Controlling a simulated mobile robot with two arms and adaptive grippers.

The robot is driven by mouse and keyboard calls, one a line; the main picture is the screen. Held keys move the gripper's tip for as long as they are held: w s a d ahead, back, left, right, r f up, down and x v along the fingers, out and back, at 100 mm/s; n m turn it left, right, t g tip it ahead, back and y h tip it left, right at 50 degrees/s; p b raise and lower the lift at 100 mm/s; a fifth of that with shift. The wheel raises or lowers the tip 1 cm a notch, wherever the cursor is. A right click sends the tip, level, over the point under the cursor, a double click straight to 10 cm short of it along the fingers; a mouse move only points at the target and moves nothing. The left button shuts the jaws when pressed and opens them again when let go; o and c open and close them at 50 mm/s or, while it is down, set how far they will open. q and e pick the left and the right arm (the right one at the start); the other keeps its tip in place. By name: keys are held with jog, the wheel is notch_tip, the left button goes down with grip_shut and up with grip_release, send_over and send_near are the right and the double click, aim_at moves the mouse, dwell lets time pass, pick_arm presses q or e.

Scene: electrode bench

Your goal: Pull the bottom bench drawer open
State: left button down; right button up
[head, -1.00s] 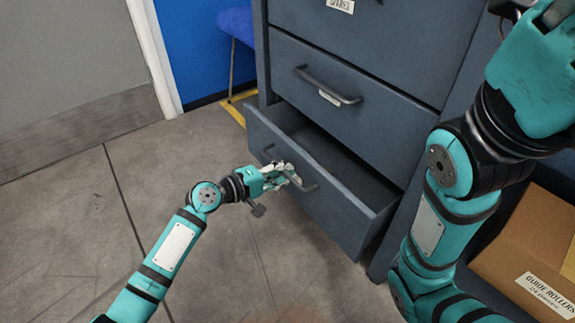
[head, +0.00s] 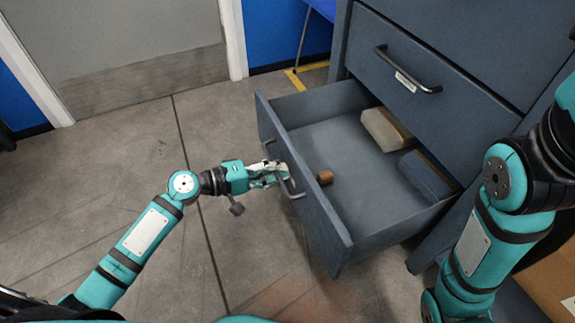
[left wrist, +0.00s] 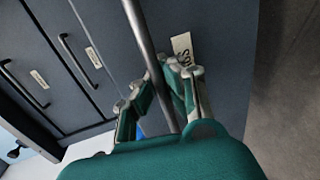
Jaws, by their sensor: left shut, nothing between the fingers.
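The bottom drawer (head: 326,232) of the dark blue-grey bench stands well open in the head view, its inside floor in sight. Its handle (head: 297,193) is a dark bar on the front panel, partly hidden by my left gripper (head: 282,172). My left gripper is at this handle, its fingers shut with nothing gripped between them. In the left wrist view the handle bar (left wrist: 140,30) runs down to the fingers (left wrist: 160,88), beside a white label (left wrist: 182,48). My right arm is at the right edge; its gripper is out of view.
The drawer above (head: 440,105) is shut. A cardboard box (head: 550,285) is at lower right. The floor (head: 120,155) to the left is clear.

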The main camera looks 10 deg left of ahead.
pick_arm(q)
jog(key=shift+s+a, duration=0.1)
jog(key=c, duration=2)
grip_release()
jog(key=shift+c, duration=0.2)
jog(key=o, duration=0.7)
jog(key=shift+c, duration=0.2)
jog(key=shift+a, duration=0.2)
jog(key=v, duration=1.1)
jog(key=shift+s+a, duration=0.2)
jog(key=shift+s, duration=0.05)
